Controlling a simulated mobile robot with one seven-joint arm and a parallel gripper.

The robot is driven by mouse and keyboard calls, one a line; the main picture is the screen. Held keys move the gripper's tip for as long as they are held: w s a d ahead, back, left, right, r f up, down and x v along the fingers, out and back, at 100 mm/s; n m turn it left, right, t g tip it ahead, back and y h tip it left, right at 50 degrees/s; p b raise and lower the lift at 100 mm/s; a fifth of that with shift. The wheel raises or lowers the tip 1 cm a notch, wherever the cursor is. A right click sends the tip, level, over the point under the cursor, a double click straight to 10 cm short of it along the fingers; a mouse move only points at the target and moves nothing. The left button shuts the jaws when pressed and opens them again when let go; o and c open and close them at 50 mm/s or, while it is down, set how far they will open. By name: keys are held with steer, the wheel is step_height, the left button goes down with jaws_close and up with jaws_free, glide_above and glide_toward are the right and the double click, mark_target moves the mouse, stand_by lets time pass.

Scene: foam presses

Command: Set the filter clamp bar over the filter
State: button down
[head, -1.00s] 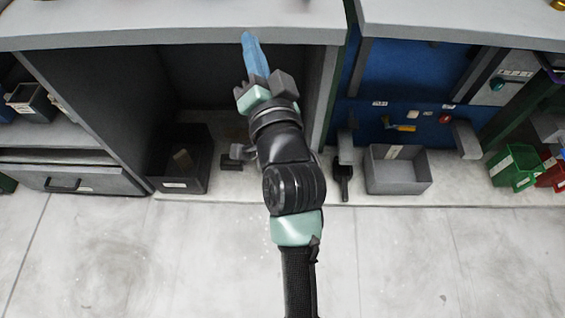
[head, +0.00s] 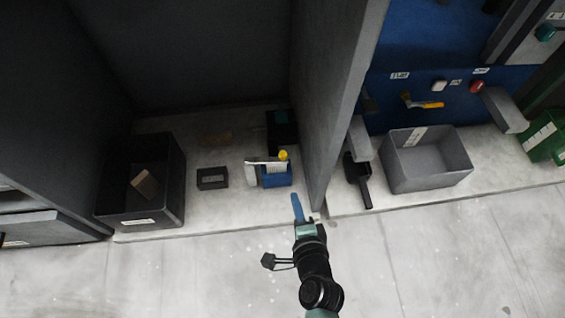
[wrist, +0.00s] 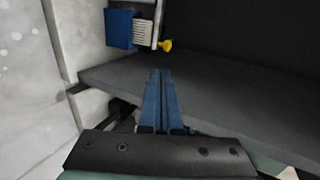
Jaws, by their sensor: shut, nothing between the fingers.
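A blue housing (head: 276,181) with a white ribbed part that looks like the filter (head: 252,172) and a yellow knob (head: 283,155) stands on the low ledge inside the dark bay. In the wrist view the blue housing (wrist: 120,29), the white ribbed part (wrist: 143,33) and the yellow knob (wrist: 165,45) show at the top. I cannot make out the clamp bar for certain. My gripper (head: 296,196) has blue fingers, shut and empty, just in front and to the right of the housing, apart from it. The fingers also show in the wrist view (wrist: 160,75).
A grey upright panel (head: 340,100) stands close to the right of my gripper. A black bin (head: 165,205) and a small dark block (head: 212,179) are to the left. A dark box (head: 282,132) stands behind the housing. A grey bin (head: 430,175) is beyond the panel.

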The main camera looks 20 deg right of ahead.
mark_target(283, 158)
steer(key=b+x, duration=0.2)
steer(key=x, duration=0.2)
steer(key=b+x, duration=0.2)
steer(key=x, duration=0.2)
steer(key=b+x, duration=0.3)
steer(key=x, duration=0.2)
steer(key=shift+w+d+r, duration=0.1)
steer(key=shift+w+r, duration=0.15)
steer(key=shift+r, duration=0.1)
steer(key=shift+w+r, duration=0.1)
steer(key=shift+w, duration=0.2)
steer(key=shift+r, duration=0.1)
